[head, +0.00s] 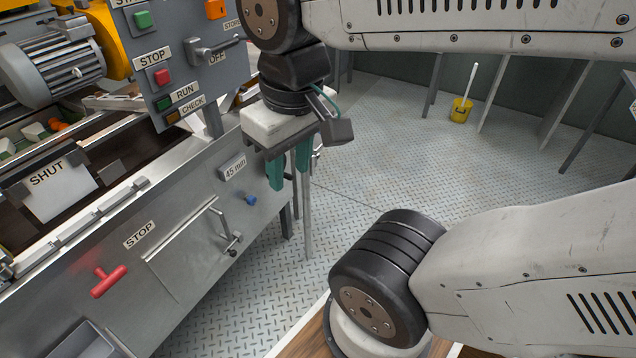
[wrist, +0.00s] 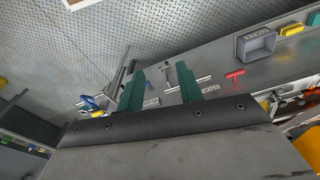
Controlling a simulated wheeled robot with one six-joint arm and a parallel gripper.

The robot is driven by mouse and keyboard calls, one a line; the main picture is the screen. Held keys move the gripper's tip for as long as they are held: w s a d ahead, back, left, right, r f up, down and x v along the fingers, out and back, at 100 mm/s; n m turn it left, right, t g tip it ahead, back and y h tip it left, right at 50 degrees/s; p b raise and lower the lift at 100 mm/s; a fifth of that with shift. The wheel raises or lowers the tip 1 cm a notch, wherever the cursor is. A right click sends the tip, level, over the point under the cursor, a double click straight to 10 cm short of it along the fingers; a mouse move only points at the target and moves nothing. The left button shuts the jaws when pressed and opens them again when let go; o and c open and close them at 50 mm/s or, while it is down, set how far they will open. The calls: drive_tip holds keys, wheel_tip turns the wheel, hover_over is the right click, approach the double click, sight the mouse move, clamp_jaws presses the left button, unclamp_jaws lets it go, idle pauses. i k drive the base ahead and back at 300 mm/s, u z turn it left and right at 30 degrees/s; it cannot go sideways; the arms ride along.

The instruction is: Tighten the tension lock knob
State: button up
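A small blue knob (head: 251,200) sticks out of the grey machine's front panel, below a "45 mm" plate (head: 233,168). No label naming a tension lock is readable, so I cannot tell for sure that this is the knob. My gripper (head: 290,188) hangs in front of the panel's right end, to the right of the blue knob in the head view and apart from it. Its two teal fingers are spread with nothing between them. In the wrist view the open fingers (wrist: 160,68) point towards the floor and panel. A blue part (wrist: 90,102) shows left of them.
A red T-handle (head: 109,281) and a hatch with a bar handle (head: 231,240) project from the panel. Above hangs a control box (head: 178,62) with buttons and a lever. A grey tray (head: 88,343) is at lower left. A yellow bucket (head: 461,110) stands on the open floor behind.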

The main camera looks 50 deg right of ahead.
sight(252, 200)
drive_tip(key=z, duration=0.45)
drive_tip(key=k, duration=0.5)
drive_tip(key=z, duration=1.45)
drive_tip(key=i, duration=0.6)
drive_tip(key=u, duration=1.7)
